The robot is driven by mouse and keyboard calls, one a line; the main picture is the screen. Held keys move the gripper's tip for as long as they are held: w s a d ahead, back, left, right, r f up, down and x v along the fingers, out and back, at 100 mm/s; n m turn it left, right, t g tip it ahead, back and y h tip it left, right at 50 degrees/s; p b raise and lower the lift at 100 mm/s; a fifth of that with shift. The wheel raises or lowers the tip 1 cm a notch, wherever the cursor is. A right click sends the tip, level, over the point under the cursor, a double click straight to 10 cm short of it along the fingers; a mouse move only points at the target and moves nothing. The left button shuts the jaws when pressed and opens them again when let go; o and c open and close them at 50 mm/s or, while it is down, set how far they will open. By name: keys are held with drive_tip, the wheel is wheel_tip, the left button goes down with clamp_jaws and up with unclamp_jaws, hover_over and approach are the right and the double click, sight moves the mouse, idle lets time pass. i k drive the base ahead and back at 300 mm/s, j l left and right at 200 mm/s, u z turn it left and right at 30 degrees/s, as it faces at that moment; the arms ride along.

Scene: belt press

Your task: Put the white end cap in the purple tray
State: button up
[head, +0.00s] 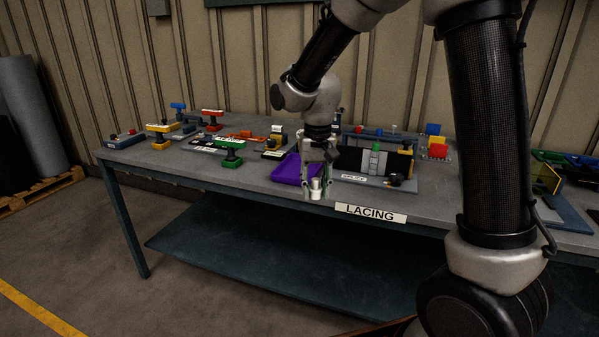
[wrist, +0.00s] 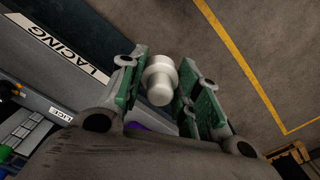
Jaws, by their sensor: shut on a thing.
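My gripper (head: 318,182) points down at the front edge of the bench, just right of and in front of the purple tray (head: 287,168). It is shut on the white end cap (head: 316,189), which sits between the fingertips. In the wrist view the white end cap (wrist: 160,80) is a stepped white cylinder between the green finger pads of my gripper (wrist: 163,90). The floor shows beyond it there. Only a sliver of the purple tray (wrist: 140,127) shows in the wrist view; my gripper hides the rest.
The bench (head: 190,171) has a LACING label (head: 370,213) on its front edge. Right of the tray stands a dark fixture (head: 352,160) with a green block. Several coloured fixtures crowd the left and back. The bench's front left is clear.

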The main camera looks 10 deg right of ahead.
sight(299, 169)
drive_tip(key=i, duration=1)
